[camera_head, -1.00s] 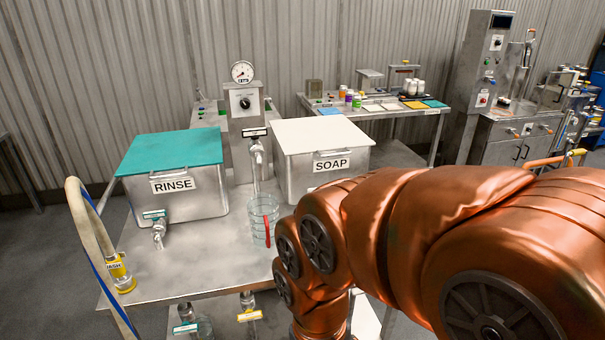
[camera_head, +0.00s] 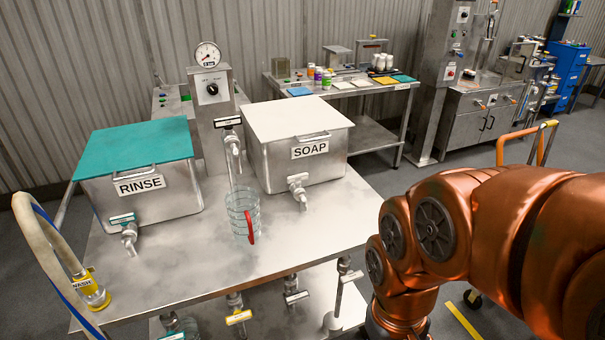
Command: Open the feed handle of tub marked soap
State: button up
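The soap tub (camera_head: 268,165) is a metal box with a white lid and a SOAP label, standing on the metal table right of the rinse tub. Its feed tap with a white-tagged handle (camera_head: 298,178) sticks out of the front below the label. Whether that handle is open or closed I cannot tell. My copper arm fills the lower right, to the right of the table and apart from the tub. My gripper is not visible.
The rinse tub (camera_head: 168,206) with teal lid and tap stands at left. A clear jug (camera_head: 240,212) with a red handle stands in front, between the tubs. A hose (camera_head: 45,235) rises at the left edge. The tabletop (camera_head: 335,215) right of the soap tap is bare.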

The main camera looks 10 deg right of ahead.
aim_at(297, 179)
jog(key=z, duration=0.25)
jog(key=k, duration=0.35)
jog(key=u, duration=0.8)
jog(key=i, duration=1.35)
jog(key=z, duration=0.1)
